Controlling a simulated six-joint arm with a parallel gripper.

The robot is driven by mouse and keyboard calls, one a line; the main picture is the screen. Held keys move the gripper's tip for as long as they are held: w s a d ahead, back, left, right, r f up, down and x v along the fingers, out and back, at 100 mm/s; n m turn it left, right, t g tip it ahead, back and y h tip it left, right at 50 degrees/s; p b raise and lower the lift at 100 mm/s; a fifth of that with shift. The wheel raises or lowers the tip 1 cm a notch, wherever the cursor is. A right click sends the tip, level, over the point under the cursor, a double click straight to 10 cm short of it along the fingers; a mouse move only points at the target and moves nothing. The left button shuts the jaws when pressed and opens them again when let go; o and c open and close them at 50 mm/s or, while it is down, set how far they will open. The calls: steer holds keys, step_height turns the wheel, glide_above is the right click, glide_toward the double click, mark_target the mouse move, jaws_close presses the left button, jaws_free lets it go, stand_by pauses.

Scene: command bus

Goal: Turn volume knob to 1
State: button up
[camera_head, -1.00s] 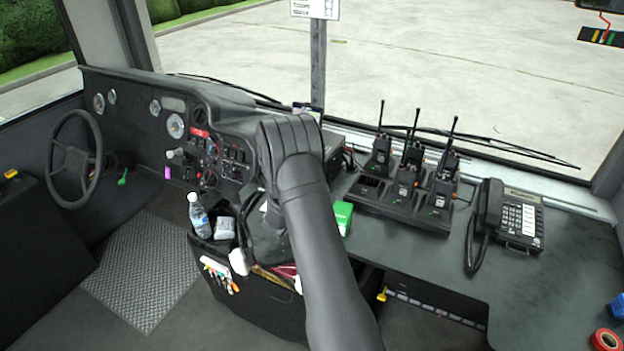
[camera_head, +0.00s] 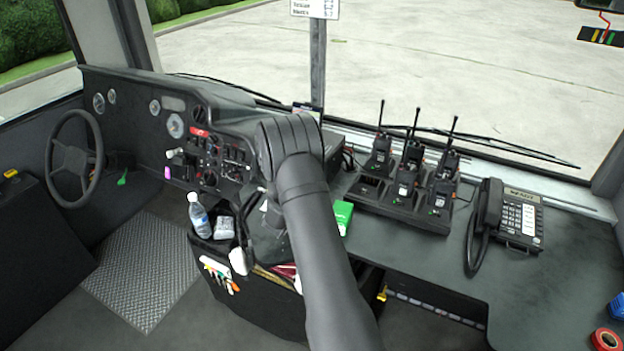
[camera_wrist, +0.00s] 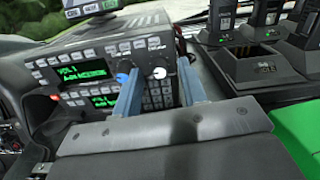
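A black radio unit (camera_wrist: 95,62) with green displays and many buttons fills the left and middle of the wrist view. Which is the volume knob I cannot tell for sure. The upper display (camera_wrist: 84,76) shows a VOL line, too blurred to read its number. My gripper (camera_wrist: 158,69) is open; its two blue fingers stand either side of the white knob, with visible gaps. In the head view my arm hides the gripper and most of the radio.
Several handheld radios stand in a charger (camera_head: 400,215) right of the arm. A green box (camera_head: 342,217) lies beside my arm. A desk phone (camera_head: 519,218) is farther right. A water bottle (camera_head: 199,216) and pouch are left. A small screen (camera_wrist: 88,8) sits above the radio.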

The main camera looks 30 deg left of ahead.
steer(key=s, duration=1.7)
steer(key=shift+s+a+f, duration=0.2)
steer(key=shift+s+a, duration=0.05)
steer(key=w, duration=1.7)
steer(key=shift+w+d+r, duration=0.2)
steer(key=shift+w+d, duration=0.05)
